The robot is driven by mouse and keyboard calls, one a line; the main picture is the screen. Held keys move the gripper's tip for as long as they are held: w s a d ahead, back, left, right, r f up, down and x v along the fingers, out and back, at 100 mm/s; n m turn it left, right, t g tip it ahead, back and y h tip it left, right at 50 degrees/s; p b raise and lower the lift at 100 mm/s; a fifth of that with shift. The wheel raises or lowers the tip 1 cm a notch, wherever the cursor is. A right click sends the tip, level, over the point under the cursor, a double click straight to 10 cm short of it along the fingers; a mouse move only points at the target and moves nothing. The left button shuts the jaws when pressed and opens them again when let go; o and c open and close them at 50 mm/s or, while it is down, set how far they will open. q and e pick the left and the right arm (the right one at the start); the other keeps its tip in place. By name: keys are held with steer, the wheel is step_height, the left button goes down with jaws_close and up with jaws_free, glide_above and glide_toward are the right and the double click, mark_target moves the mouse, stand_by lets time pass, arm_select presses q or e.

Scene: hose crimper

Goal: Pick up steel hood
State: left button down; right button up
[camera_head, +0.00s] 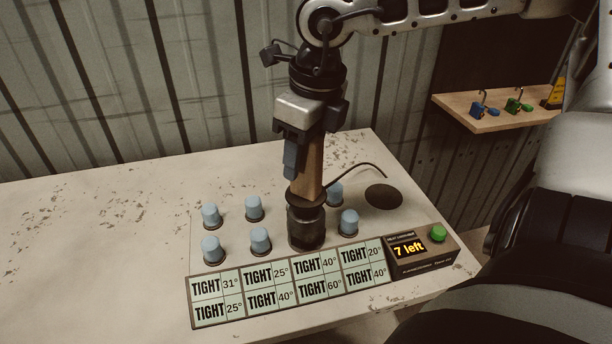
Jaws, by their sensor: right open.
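The steel hood, a dark metal cylinder (306,229), stands upright among the light-blue pegs on the worktop. A brown, wood-like upright piece (312,168) rises from its top and looks like its handle. My right gripper (301,172) comes down from above, directly over the hood. It is open, with a blue-grey finger just left of the brown piece; the other finger is hard to make out. I cannot tell whether the finger touches it. Anything beneath the hood is hidden. My left gripper is out of view.
Several blue pegs (260,240) stand around the hood. A label board (292,286) reads "TIGHT" with angles. A display box (410,251) shows "7 left" beside a green button (438,232). A dark round patch (384,196) lies right. The worktop (95,255) is clear at left.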

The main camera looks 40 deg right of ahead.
jaws_close()
steer(key=shift+r, duration=0.15)
